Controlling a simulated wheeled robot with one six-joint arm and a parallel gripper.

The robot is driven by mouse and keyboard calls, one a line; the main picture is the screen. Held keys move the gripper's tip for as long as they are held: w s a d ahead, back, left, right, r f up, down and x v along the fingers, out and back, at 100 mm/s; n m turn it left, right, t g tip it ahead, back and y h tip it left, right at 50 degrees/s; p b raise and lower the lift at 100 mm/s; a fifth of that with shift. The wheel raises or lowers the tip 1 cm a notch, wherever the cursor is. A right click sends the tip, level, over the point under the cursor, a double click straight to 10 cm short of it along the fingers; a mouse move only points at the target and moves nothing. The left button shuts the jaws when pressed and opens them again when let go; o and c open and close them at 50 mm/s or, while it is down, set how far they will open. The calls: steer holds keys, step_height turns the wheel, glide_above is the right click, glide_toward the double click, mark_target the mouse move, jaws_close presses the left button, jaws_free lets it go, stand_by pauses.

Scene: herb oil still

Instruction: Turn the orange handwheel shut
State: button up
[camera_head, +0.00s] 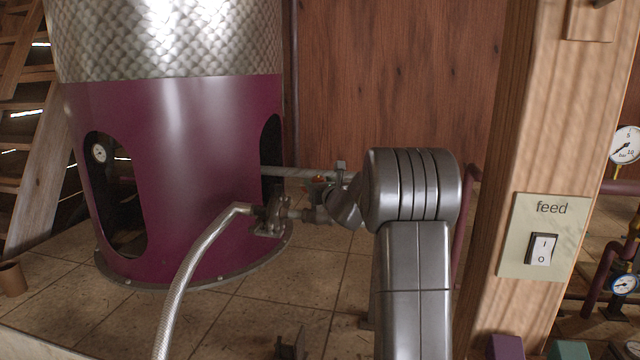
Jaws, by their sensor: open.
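A small orange patch of the handwheel (319,179) shows on the pipework in front of the magenta base of the still, just left of my arm. Most of the wheel is hidden by grey parts around it. My grey arm (411,270) rises from the bottom and bends left at its top. My gripper (328,190) is at the left of the wrist, close beside the wheel. It is small and largely hidden, and its jaws are open. I cannot tell whether they touch or surround the wheel.
A braided hose (183,285) runs up to a dark fitting (270,215) left of the wheel. A wooden post (545,120) with a feed switch (541,248) stands right of my arm. The still's magenta base (185,170) fills the left. Tiled floor (245,320) lies below.

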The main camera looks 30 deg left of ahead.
steer(key=c, duration=1)
steer(key=shift+o, duration=0.2)
